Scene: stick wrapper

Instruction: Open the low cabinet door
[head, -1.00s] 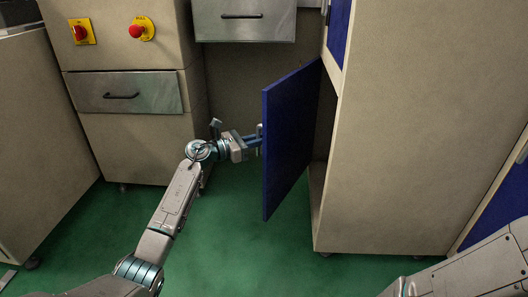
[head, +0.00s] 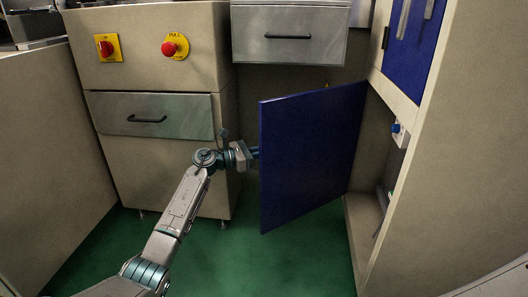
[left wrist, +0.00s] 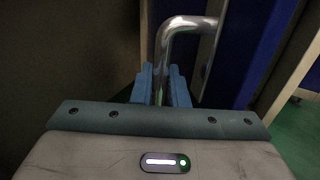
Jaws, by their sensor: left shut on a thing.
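The low cabinet door (head: 312,155) is a blue panel standing wide open, swung out from the beige cabinet (head: 440,190) on the right. The cabinet's inside shows behind it. My left gripper (head: 252,153) is at the door's left edge, with its fingertips partly hidden behind the panel. In the left wrist view my left gripper (left wrist: 161,88) has its blue fingers shut on the metal bar handle (left wrist: 185,24) of the door. My right gripper is not in view.
Another grey drawer (head: 290,35) is above the door. Green floor (head: 225,255) is clear below. A blue upper door (head: 415,45) is at top right.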

